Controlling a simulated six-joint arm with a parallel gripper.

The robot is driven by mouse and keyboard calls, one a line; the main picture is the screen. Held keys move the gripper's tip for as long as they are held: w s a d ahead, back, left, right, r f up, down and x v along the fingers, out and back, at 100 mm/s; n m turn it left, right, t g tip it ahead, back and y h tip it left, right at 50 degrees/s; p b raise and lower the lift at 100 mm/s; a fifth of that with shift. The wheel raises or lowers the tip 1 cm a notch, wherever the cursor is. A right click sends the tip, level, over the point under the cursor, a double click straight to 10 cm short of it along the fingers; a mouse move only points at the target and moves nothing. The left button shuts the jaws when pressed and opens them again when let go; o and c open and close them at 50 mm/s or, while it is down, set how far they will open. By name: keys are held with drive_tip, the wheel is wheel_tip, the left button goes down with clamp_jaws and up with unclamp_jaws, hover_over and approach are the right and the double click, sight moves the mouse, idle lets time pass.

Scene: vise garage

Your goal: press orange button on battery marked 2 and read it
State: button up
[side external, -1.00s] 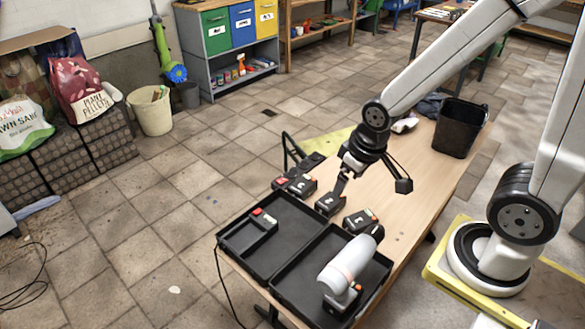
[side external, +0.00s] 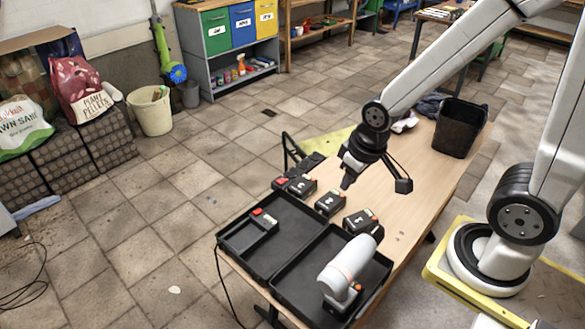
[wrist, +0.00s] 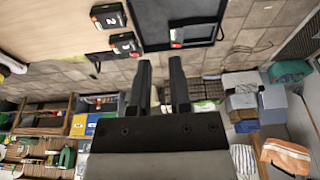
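Several dark batteries with white number marks lie in a row on the table. In the side view I see a back one (side external: 301,187), a middle one (side external: 329,203) and a front one (side external: 361,220). In the wrist view two show at the top: one whose mark looks like a 2 (wrist: 108,16), and another (wrist: 124,43) whose mark I cannot read for certain. Their buttons and lights are too small to read. My gripper (side external: 346,185) is tilted just above and right of the middle battery. In the wrist view its fingers (wrist: 162,78) stand apart with nothing between them.
A black bin (side external: 461,127) stands at the far right. Bare table lies right of the batteries.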

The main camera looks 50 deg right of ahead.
clamp_jaws()
idle(1.2)
drive_tip(key=shift+w+d, duration=0.1)
drive_tip(key=w+d+f+n+t+h, duration=0.1)
drive_tip(key=w+d+f+n+t, duration=0.1)
drive_tip(key=w+d+f, duration=0.3)
drive_tip(key=w+d+f+n+t+h, duration=0.1)
drive_tip(key=w+d+f+n+t, duration=0.2)
drive_tip(key=w+d+f, duration=0.3)
drive_tip(key=shift+w+d+f+t+h, duration=0.25)
drive_tip(key=shift+d+f+t+h, duration=0.25)
drive_tip(key=shift+d+f, duration=2.8)
drive_tip(key=shift+d+r, duration=0.9)
drive_tip(key=shift+f, duration=0.1)
